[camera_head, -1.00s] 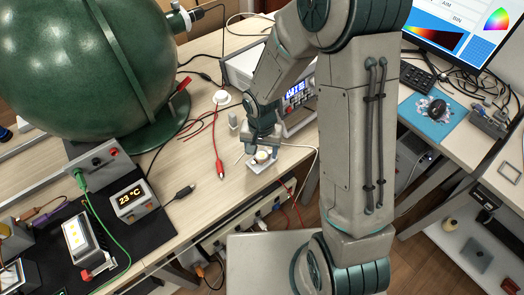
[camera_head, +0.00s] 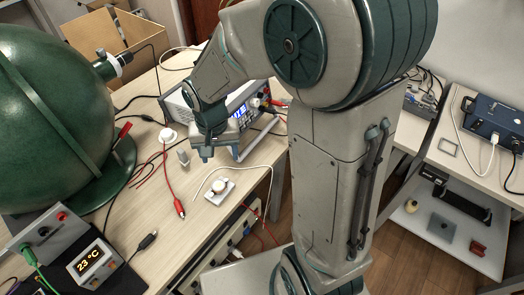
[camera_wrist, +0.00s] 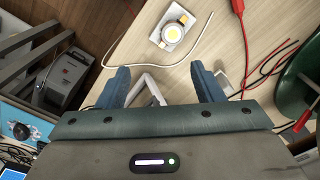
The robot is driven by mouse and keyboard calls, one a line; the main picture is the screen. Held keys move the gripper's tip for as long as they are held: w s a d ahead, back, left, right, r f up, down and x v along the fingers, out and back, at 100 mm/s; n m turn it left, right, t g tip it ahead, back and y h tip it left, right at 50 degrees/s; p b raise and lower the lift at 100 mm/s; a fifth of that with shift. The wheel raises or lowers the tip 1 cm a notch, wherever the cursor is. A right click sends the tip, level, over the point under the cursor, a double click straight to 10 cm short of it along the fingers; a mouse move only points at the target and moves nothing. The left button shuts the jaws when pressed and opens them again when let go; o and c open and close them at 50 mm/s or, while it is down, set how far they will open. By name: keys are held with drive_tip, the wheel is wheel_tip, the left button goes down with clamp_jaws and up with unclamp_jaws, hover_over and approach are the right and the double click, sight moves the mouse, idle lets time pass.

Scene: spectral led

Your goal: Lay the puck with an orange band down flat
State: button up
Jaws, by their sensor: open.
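A small pale round puck (camera_head: 219,186) with a yellow centre sits face up on a light rectangular plate (camera_head: 227,194) near the table's front edge. In the wrist view, the puck (camera_wrist: 173,33) lies beyond the fingertips, with yellow-orange tones at its face and rim. A separate band is too small to make out. It looks flat, not on edge. My gripper (camera_head: 205,156) is above and behind the puck in the head view, clear of it. The wrist view shows its two blue fingers (camera_wrist: 160,82) spread wide with nothing held between them.
A bench instrument (camera_head: 238,112) with a pale handle stands close behind my gripper. A small grey block (camera_head: 183,158), a white round piece (camera_head: 167,135) and a red lead (camera_head: 173,190) lie left of the puck. A white cable (camera_head: 258,166) curves beside it. A green sphere (camera_head: 50,120) fills the left.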

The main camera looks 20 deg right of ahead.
drive_tip(key=s+d+r+n+t, duration=0.2)
drive_tip(key=s+d+r, duration=0.8)
drive_tip(key=s, duration=0.1)
drive_tip(key=shift+s+r+t, duration=0.2)
drive_tip(key=shift+s+t, duration=0.1)
drive_tip(key=shift+s, duration=0.1)
idle(0.6)
